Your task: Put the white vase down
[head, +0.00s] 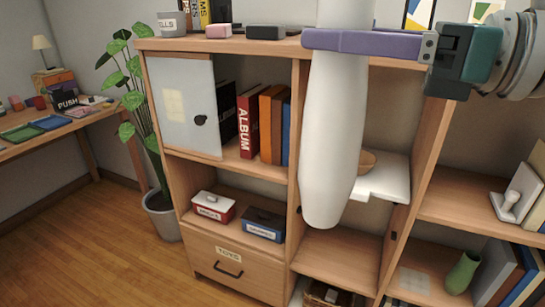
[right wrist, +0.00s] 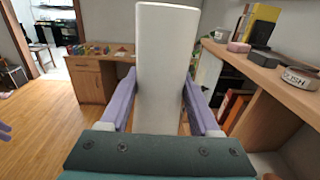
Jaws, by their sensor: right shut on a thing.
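The white vase (head: 332,140) is a tall, smooth, pale thing, close to the head camera in front of the shelf unit. Its top runs out of the head view and its lower end hangs free. My right gripper (head: 345,42) is shut on the vase, its purple fingers on either side high on the body. The right wrist view shows the vase (right wrist: 164,70) between both fingers. A small purple piece at the left edge of the right wrist view looks like part of my left gripper (right wrist: 4,130); its jaws cannot be made out.
The wooden shelf unit (head: 230,178) stands behind the vase, with books, small boxes and a bowl (head: 366,160) by a white board. Its top holds a grey cup (head: 171,24), a pink box (head: 218,31) and a dark box (head: 265,33). Open floor (head: 110,240) lies left.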

